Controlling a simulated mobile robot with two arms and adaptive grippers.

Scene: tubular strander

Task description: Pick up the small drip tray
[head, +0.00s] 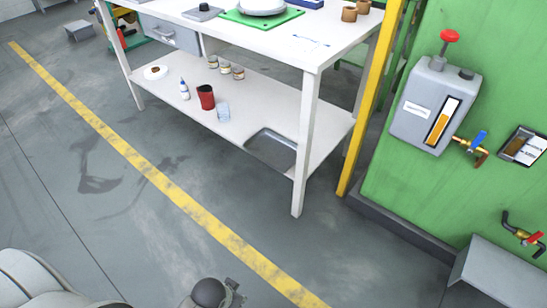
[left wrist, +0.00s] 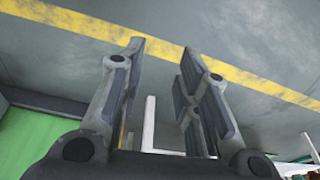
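A shallow grey tray (head: 271,148), which looks like the small drip tray, lies on the lower shelf of the white workbench, near its right front leg. It looks empty, and the leg stands close to its right end. My left gripper (left wrist: 163,54) shows in the left wrist view with its two fingers apart and nothing between them. Floor with a yellow line is behind the fingers, and no tray shows there. In the head view neither gripper's fingers can be made out. My right gripper is not in view.
A yellow post (head: 368,105) and green machine (head: 400,190) are right of the bench. The floor in front is clear.

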